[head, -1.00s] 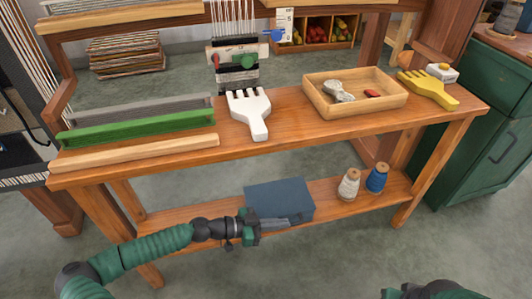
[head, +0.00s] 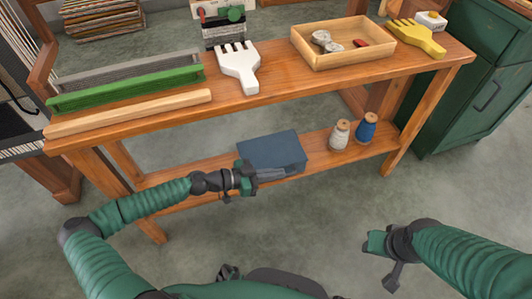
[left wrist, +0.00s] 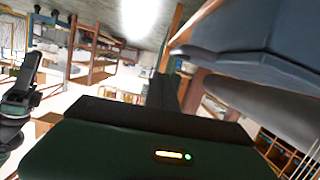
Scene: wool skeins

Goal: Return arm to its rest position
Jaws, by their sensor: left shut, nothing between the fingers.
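My left arm comes in from the left in the head view. Its gripper (head: 270,174) is shut and empty, at the front edge of the lower shelf. It is by the blue-grey box (head: 270,150), overlapping its lower front in the picture; I cannot tell whether they touch. In the left wrist view a large blue-grey surface, likely the same box (left wrist: 260,30), fills the upper right above the dark gripper (left wrist: 178,90). My right arm shows at the lower right of the head view; its gripper (head: 374,244) points left, and its fingers are not clear.
The wooden table (head: 150,118) holds a white comb (head: 239,66), a yellow comb (head: 418,36), a wooden tray (head: 350,58) and a green bar (head: 125,86). White (head: 340,135) and blue (head: 366,128) spools stand on the lower shelf (head: 320,150). The floor in front is clear.

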